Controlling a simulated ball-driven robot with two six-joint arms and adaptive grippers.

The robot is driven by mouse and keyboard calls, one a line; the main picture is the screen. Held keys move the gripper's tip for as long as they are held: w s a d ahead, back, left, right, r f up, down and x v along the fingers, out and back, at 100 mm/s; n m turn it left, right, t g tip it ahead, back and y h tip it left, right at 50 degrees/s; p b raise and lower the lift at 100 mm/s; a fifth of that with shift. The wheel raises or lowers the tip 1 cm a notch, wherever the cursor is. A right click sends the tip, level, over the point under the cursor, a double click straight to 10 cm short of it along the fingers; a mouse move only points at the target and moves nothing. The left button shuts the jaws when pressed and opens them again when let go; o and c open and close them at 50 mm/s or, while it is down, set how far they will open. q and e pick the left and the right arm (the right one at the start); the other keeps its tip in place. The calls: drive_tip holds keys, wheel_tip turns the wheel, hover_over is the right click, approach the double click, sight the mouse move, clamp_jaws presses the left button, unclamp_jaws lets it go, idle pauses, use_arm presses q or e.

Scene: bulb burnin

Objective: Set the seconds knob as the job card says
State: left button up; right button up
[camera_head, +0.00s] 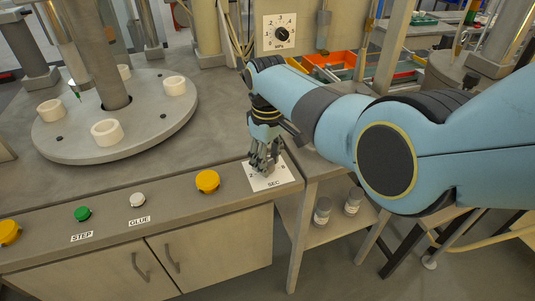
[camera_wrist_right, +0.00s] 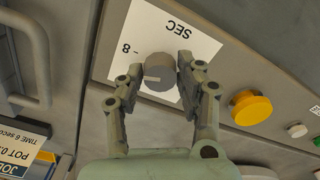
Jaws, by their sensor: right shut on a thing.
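The seconds knob (camera_wrist_right: 160,72) is a grey round knob on a white plate marked SEC (camera_wrist_right: 176,30), upside down in the right wrist view. A light line on its face runs roughly level; an 8 shows on the plate beside it. My right gripper (camera_wrist_right: 161,68) has a finger on each side of the knob and is shut on it. In the head view my right gripper (camera_head: 264,162) hides the knob over the SEC plate (camera_head: 272,180). The job card (camera_wrist_right: 14,152) is cut off at lower left, with "TIME 6 SECO" legible. My left gripper is not in view.
Left along the console edge are a yellow button (camera_head: 207,181), a white GLUE button (camera_head: 137,199) and a green STEP button (camera_head: 82,213). A round turntable (camera_head: 70,142) with white rings is behind. An MPa dial (camera_head: 282,34) is at the back.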

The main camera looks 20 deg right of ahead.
drive_tip(key=n+p, duration=0.1)
drive_tip(key=n, duration=0.2)
drive_tip(key=shift+n+p, duration=0.9)
drive_tip(key=shift+n, duration=1.7)
drive_tip(key=o, duration=1.1)
drive_tip(key=shift+o, duration=0.2)
drive_tip(key=shift+r, duration=0.1)
wheel_tip(320, 180, up, 12)
